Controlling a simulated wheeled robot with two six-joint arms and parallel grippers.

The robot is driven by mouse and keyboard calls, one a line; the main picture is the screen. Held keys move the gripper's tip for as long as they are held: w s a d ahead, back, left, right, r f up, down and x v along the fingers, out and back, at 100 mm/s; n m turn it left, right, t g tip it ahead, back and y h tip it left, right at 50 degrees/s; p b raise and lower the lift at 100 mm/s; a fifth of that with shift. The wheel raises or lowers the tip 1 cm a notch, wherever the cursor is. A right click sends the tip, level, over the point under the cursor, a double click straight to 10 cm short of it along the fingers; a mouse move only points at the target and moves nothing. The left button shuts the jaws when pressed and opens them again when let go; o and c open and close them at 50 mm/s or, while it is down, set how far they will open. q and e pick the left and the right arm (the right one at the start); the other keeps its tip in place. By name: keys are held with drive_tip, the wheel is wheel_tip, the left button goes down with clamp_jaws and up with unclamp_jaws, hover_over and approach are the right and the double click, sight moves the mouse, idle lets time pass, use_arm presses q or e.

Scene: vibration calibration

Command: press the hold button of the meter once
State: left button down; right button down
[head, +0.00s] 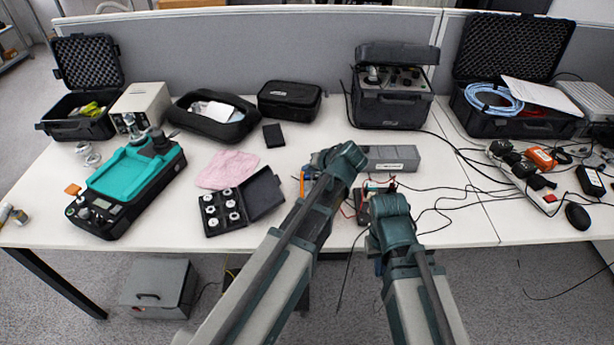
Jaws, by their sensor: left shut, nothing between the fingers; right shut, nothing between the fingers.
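The meter (362,204) looks like a small dark device with red and black leads, lying on the table between my two arms. My arms hide much of it, and I cannot make out its hold button or display. My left gripper (320,160) is shut and empty, left of the meter and behind it, partly hidden by its own arm. My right gripper (375,245) is shut and empty near the table's front edge, in front of the meter. Its fingertips are mostly hidden by its arm, and I cannot tell any contact.
A grey box (392,158) lies behind the meter. An open black weight case (228,209), a pink cloth (228,169) and a teal-topped instrument (130,180) stand left. Black cables (445,190) and a power strip (530,185) lie right. Bare white table (480,225) shows at the front right.

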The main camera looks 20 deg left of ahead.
use_arm(q)
drive_tip(key=shift+f, duration=0.15)
idle(0.3)
drive_tip(key=shift+f+b, duration=0.25)
drive_tip(key=shift+b, duration=0.2)
drive_tip(key=shift+f+b, duration=0.4)
idle(0.4)
drive_tip(key=shift+r, duration=0.1)
drive_tip(key=shift+r+p, duration=0.7)
drive_tip(key=shift+p, duration=0.15)
wheel_tip(320, 180, up, 5)
drive_tip(key=p, duration=0.5)
